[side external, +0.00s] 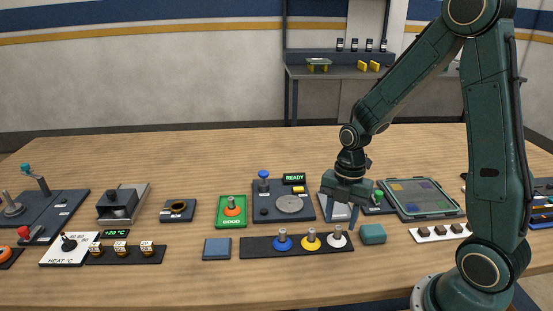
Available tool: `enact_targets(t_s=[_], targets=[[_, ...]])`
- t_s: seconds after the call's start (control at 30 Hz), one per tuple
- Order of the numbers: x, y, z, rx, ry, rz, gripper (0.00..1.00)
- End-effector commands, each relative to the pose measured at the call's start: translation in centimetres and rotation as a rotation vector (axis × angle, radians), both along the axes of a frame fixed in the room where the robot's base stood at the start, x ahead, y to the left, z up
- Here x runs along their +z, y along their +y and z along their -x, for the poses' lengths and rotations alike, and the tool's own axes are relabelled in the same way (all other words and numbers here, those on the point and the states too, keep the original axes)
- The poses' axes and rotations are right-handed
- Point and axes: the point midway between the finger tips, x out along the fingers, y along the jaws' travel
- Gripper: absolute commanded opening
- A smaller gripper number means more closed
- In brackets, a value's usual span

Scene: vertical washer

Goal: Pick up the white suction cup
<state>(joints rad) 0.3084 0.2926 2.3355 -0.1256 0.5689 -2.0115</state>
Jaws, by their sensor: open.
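The white suction cup (337,238) stands upright at the right end of a dark rack (262,247) near the front of the table. A yellow cup (311,240) and a blue cup (282,241) stand to its left in the same rack. My gripper (341,220) points down with its fingers apart. It appears just above or behind the white cup, with nothing between the fingers. From this one view I cannot tell its exact depth relative to the cup, or whether a finger touches it.
A teal block (373,234) sits close to the right of the rack. A blue-grey square pad (217,249) lies to its left. A panel with a round disc (289,204) and a green GOOD plate (231,223) stand behind. A framed tray (420,198) lies to the right.

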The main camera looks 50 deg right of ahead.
Motion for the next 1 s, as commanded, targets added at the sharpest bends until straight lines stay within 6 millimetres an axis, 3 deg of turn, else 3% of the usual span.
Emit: enact_targets(t_s=[0.4,0.97,1.0], targets=[[-3.5,0.5,0.0,0.000,0.002,0.000,0.43],[-3.6,0.5,0.0,0.000,0.000,0.001,0.43],[-3.6,0.5,0.0,0.000,0.000,0.001,0.35]])
